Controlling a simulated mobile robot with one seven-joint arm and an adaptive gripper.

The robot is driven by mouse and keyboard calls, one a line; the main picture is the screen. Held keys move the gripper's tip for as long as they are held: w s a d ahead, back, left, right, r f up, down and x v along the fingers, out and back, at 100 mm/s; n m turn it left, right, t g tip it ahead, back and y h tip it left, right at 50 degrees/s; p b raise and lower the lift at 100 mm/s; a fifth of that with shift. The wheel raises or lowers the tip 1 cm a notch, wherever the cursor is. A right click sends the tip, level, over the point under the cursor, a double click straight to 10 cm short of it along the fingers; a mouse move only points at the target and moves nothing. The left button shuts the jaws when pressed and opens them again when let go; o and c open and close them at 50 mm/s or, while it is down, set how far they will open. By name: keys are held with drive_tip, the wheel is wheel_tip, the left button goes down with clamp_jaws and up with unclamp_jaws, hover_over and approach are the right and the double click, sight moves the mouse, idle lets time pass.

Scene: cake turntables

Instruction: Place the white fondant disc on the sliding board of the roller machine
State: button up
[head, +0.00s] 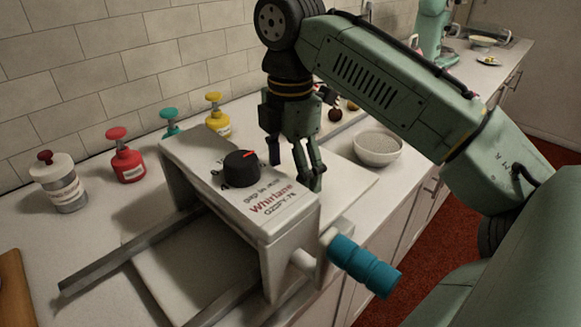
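The roller machine (240,190) is a pale housing with a black knob (241,169) on top and a teal crank handle (362,266) at its front right. Pale flat boarding (165,268) lies between metal rails on its left, and a pale flat surface (350,183) extends on its right; I take these as the sliding board. My gripper (296,173) points down just behind and right of the housing. Its fingers appear apart, with nothing visible between them, though the housing hides part of the left finger. I cannot make out the white fondant disc.
White (58,183), red (126,155), teal (171,121) and yellow (216,114) bottles stand along the tiled wall. A pale bowl (378,148) sits right of the machine. A wooden board (12,290) lies at the left edge. The counter between bottles and rails is clear.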

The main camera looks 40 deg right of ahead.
drive_tip(key=shift+o, duration=0.3)
drive_tip(key=shift+r, duration=0.1)
wheel_tip(320, 180, up, 12)
drive_tip(key=p, duration=0.7)
idle(2.0)
